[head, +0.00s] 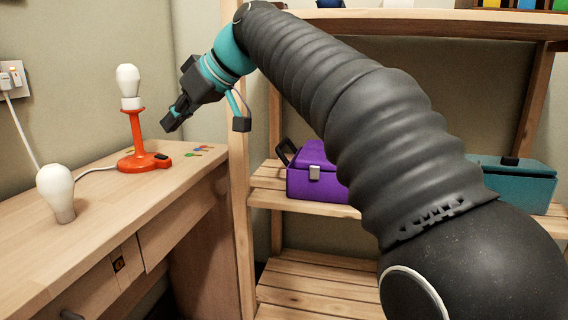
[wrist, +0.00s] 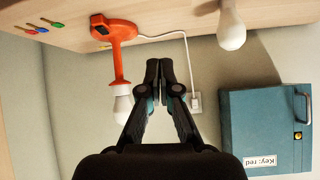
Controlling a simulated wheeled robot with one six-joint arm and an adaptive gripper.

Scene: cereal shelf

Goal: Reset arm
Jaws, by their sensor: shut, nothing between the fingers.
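My gripper (head: 172,119) is raised in the air above the right end of the wooden desk, to the right of the orange lamp. In the wrist view my gripper (wrist: 159,66) shows with its two fingers together, shut and empty. My arm stretches across the head view from the lower right to the upper left and hides part of the shelf.
An orange lamp (head: 138,158) with a white bulb stands on the desk (head: 120,205). A loose bulb (head: 57,190) stands nearer. A purple box (head: 314,178) and a teal box (head: 515,182) sit on the shelf. A blue wall cabinet (wrist: 265,125) is labelled "Key: red".

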